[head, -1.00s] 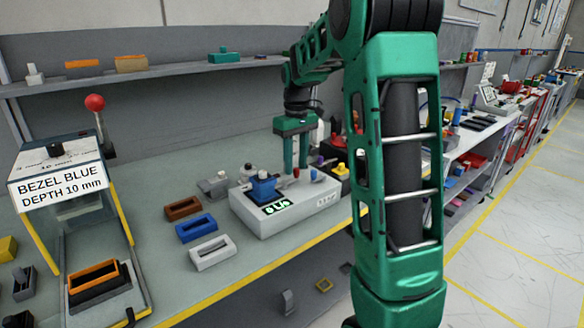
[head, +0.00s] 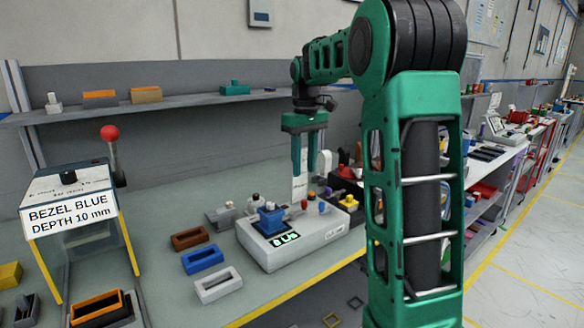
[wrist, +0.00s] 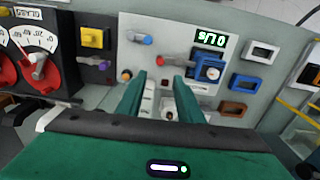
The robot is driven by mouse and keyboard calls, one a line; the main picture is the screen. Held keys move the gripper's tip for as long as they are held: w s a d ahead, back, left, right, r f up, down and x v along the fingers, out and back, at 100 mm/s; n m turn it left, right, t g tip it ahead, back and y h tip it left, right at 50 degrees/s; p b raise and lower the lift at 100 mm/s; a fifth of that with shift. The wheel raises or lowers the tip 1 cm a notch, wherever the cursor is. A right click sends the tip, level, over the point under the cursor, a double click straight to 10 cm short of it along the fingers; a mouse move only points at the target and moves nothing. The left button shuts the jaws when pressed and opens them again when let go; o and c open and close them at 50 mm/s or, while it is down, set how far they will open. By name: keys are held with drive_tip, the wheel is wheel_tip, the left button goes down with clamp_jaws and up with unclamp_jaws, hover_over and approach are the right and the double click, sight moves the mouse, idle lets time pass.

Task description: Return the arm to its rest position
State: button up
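My green arm rises at the right of the head view, and my gripper (head: 304,174) hangs with its fingers down above the back of the grey dashboard module (head: 318,239). The fingers are apart with nothing between them, and they do not touch the module. In the wrist view my gripper (wrist: 160,80) also shows two separate green fingers over the module (wrist: 160,28).
Brown, blue and white bezels (head: 203,257) lie left of the module. A labelled press-like stand with a red ball lever (head: 109,132) is at the left. A shelf (head: 180,105) runs behind. Dark modules with red dials (wrist: 40,45) stand beside the module. Space above the bench is open.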

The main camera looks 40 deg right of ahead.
drive_tip(key=s+a+f+m, duration=0.2)
drive_tip(key=s+f, duration=0.2)
drive_tip(key=s, duration=0.7)
drive_tip(key=s+a+f+m, duration=0.2)
drive_tip(key=s+f, duration=0.3)
drive_tip(key=s, duration=0.6)
drive_tip(key=s+a+f+m, duration=0.3)
drive_tip(key=s+f, duration=0.2)
drive_tip(key=s, duration=0.6)
drive_tip(key=shift+a+f, duration=0.15)
drive_tip(key=shift+a, duration=0.25)
drive_tip(key=shift+w+f, duration=0.25)
drive_tip(key=shift+w, duration=0.3)
